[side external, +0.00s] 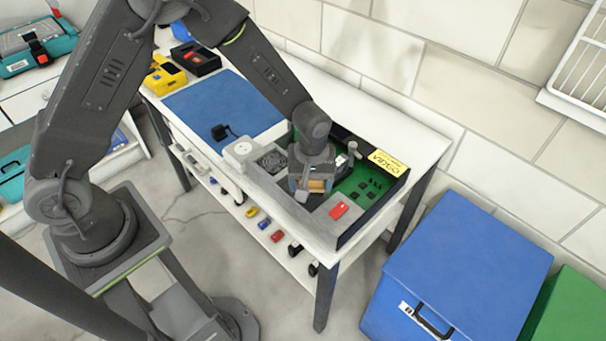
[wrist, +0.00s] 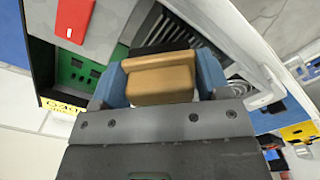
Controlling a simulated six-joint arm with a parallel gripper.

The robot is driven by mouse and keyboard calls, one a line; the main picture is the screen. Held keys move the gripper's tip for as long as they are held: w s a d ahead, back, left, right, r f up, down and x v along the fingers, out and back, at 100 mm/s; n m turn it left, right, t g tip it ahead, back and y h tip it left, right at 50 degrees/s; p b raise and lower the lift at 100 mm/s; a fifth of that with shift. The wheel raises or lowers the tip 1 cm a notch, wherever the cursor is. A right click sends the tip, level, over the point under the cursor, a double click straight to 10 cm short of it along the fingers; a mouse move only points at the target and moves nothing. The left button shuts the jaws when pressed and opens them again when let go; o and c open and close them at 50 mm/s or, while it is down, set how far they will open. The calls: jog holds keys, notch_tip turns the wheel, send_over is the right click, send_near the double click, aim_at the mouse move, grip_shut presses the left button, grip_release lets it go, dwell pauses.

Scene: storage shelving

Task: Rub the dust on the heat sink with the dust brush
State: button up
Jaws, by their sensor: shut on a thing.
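My gripper (side external: 311,183) is over the open case on the workbench. In the wrist view, its two blue fingers (wrist: 162,80) are shut on the dust brush (wrist: 160,82), a tan block with dark bristles on its far side. The brush also shows as a small tan patch in the side view (side external: 317,185). The grey ribbed heat sink (wrist: 197,28) shows just past the bristles in the wrist view. In the side view it is mostly hidden by my gripper. I cannot tell whether the bristles touch it, and I cannot make out dust.
The case (side external: 347,238) has dark walls, a green board (side external: 366,181), a red block (side external: 339,210) and a yellow label (side external: 387,162). A round fan (side external: 272,161) lies left of my gripper. A blue mat (side external: 222,105) covers the bench's left; a blue bin (side external: 465,265) stands right.

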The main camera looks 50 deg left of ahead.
jog(key=shift+d, duration=0.85)
jog(key=shift+r, duration=4.05)
